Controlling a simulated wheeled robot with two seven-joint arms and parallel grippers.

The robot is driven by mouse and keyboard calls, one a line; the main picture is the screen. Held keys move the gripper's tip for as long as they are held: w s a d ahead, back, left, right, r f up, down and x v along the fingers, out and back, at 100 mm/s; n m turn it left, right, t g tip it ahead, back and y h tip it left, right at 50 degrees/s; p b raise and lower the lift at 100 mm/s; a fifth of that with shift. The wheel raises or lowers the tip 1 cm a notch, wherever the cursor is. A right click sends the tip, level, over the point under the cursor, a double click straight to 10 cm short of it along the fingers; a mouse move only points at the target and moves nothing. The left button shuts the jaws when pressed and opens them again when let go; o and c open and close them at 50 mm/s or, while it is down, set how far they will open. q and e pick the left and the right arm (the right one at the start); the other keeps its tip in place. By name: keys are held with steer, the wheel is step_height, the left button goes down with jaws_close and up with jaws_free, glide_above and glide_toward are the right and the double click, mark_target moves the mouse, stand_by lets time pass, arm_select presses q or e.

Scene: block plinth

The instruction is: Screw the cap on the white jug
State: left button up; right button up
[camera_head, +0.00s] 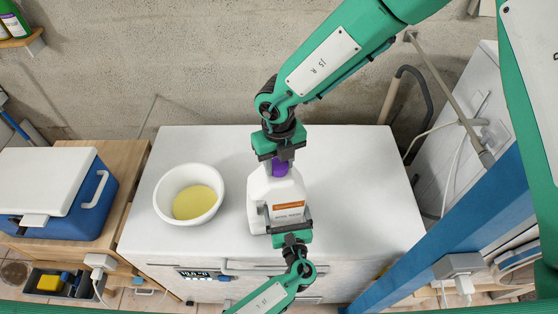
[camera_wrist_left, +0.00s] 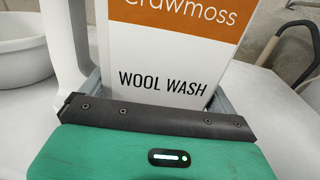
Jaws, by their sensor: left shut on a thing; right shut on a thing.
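The white jug (camera_head: 262,186) stands upright on the white worktop, its orange-and-white label facing my left arm. In the left wrist view the label of the jug (camera_wrist_left: 170,58) reads "WOOL WASH" and fills the space between the fingers. My left gripper (camera_head: 290,228) is shut on the jug's lower body; its dark palm pad also shows in the left wrist view (camera_wrist_left: 155,117). The purple cap (camera_head: 280,169) is at the top of the jug's neck. My right gripper (camera_head: 279,156) is shut on the cap from above and hides its upper part. The neck threads are hidden.
A white bowl (camera_head: 163,193) with yellow contents stands left of the jug. A blue cooler (camera_head: 92,207) with a white lid sits on a wooden bench further left. The worktop (camera_head: 365,190) is clear to the right of the jug. A blue post (camera_head: 440,243) rises at the right.

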steer(key=shift+m, duration=0.8)
steer(key=o, duration=1.1)
steer(key=shift+r, duration=2.3)
steer(key=shift+c, duration=0.4)
steer(key=shift+s+a+r+n, duration=0.1)
steer(key=shift+s+a+n, duration=0.05)
steer(key=shift+n, duration=0.25)
steer(key=shift+s+a+r+n, duration=0.15)
steer(key=shift+r+n, duration=0.5)
steer(key=shift+n, duration=0.55)
steer(key=shift+w+d+r+n, duration=0.15)
steer(key=shift+d+r+n, duration=0.05)
steer(key=shift+r+n, duration=0.4)
steer(key=shift+w+d+r+n, duration=0.15)
steer(key=shift+r+n, duration=0.2)
steer(key=shift+n, duration=0.35)
